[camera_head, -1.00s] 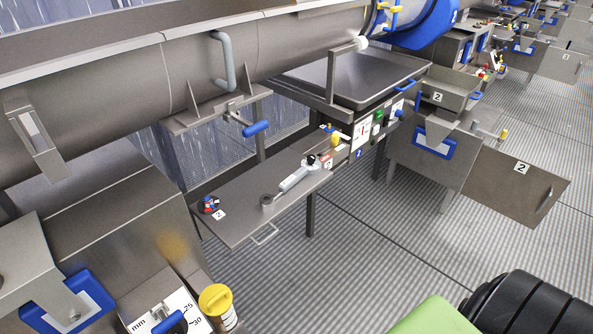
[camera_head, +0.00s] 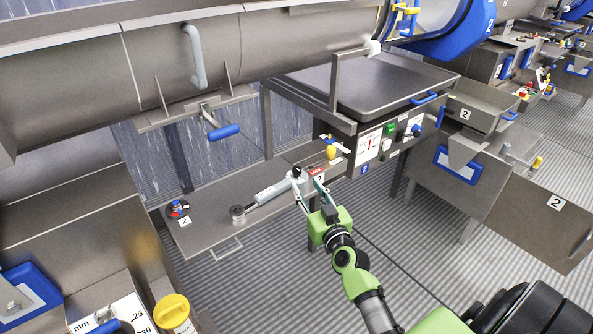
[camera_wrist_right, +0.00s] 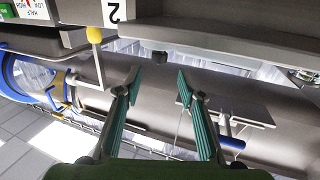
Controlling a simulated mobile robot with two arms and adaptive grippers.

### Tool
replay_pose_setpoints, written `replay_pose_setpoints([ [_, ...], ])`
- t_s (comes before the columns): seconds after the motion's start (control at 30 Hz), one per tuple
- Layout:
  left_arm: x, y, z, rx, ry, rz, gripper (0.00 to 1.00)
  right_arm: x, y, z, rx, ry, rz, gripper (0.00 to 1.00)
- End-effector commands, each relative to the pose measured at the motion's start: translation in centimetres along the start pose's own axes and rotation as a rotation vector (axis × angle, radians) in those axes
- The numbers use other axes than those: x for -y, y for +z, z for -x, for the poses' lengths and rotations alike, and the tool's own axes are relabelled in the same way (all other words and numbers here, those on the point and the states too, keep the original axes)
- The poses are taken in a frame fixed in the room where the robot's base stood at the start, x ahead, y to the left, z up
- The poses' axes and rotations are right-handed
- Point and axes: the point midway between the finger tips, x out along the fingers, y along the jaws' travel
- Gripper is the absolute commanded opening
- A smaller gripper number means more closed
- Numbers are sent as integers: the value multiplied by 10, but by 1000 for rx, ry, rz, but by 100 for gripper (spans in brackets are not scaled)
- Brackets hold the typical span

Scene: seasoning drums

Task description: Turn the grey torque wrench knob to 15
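The grey torque wrench (camera_head: 272,194) lies along the steel shelf, with a dark round piece (camera_head: 238,213) at its left end. A black knob (camera_head: 297,171) shows at its other end, close to my right gripper (camera_head: 304,179). The gripper's fingers partly cover that end, and no scale number can be read. In the right wrist view my right gripper (camera_wrist_right: 158,82) is open, with nothing between its green-padded fingers. A small black piece (camera_wrist_right: 160,57) shows just beyond the fingertips there; I cannot tell whether they touch it. My left gripper is in neither view.
The steel shelf (camera_head: 212,232) has a red and blue item (camera_head: 177,208) at its left end. A yellow knob (camera_head: 331,151) and a control panel (camera_head: 375,147) stand to the right of the wrench. A large drum (camera_head: 250,60) hangs above.

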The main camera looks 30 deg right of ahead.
Motion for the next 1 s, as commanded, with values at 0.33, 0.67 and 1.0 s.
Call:
replay_pose_setpoints([
  [0.33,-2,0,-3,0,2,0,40,0,0,-68,0,0,1,36],
  [0.67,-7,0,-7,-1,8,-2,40,0,1,-94,2,0,1,36],
  [1.0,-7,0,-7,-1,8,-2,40,0,1,-94,2,0,1,15],
])
